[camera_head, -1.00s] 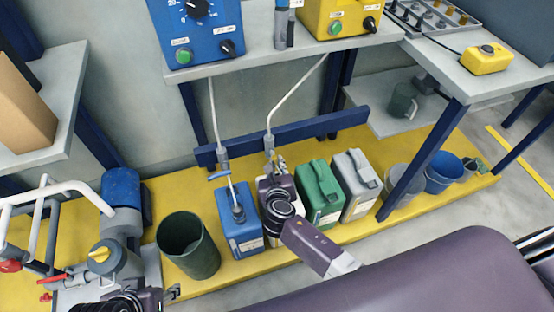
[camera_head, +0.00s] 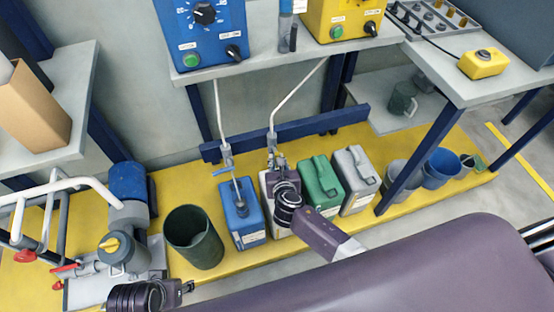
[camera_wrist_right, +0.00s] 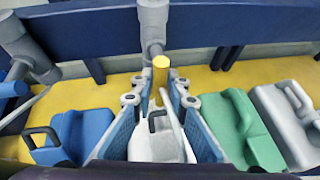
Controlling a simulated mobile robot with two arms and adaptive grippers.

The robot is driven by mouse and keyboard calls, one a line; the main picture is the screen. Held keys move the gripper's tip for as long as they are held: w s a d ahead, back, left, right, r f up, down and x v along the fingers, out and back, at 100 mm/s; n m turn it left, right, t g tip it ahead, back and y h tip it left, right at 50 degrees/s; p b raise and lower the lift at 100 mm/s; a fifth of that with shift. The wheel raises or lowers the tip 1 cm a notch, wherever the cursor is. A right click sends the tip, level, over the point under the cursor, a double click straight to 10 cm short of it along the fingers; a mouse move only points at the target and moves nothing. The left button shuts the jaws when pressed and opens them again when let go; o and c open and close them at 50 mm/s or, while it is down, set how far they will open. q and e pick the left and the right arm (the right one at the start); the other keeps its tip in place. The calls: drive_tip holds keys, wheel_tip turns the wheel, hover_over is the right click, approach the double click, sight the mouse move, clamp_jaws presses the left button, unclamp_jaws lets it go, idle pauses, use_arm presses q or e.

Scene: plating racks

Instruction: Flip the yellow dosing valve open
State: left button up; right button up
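The yellow dosing valve's lever (camera_wrist_right: 160,70) points toward the right wrist camera, on the grey pipe fitting above a white canister (camera_wrist_right: 157,146). My right gripper (camera_wrist_right: 160,100) is open, with one blue-padded finger on each side of the lever and apart from it. In the head view my right gripper (camera_head: 276,166) is at the valve above the white canister, and my own wrist hides part of both. My left gripper (camera_head: 187,287) is at the bottom left, away from the valve; its finger opening is not clear.
A blue canister (camera_head: 241,222) with a blue valve lever (camera_head: 223,171) stands left of the white one. Green (camera_head: 321,188) and grey (camera_head: 355,184) canisters stand close on the right. A dark bin (camera_head: 193,240) is at the left. A blue beam (camera_head: 345,121) runs behind.

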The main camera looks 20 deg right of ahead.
idle(0.3)
drive_tip(key=v, duration=1.2)
idle(0.3)
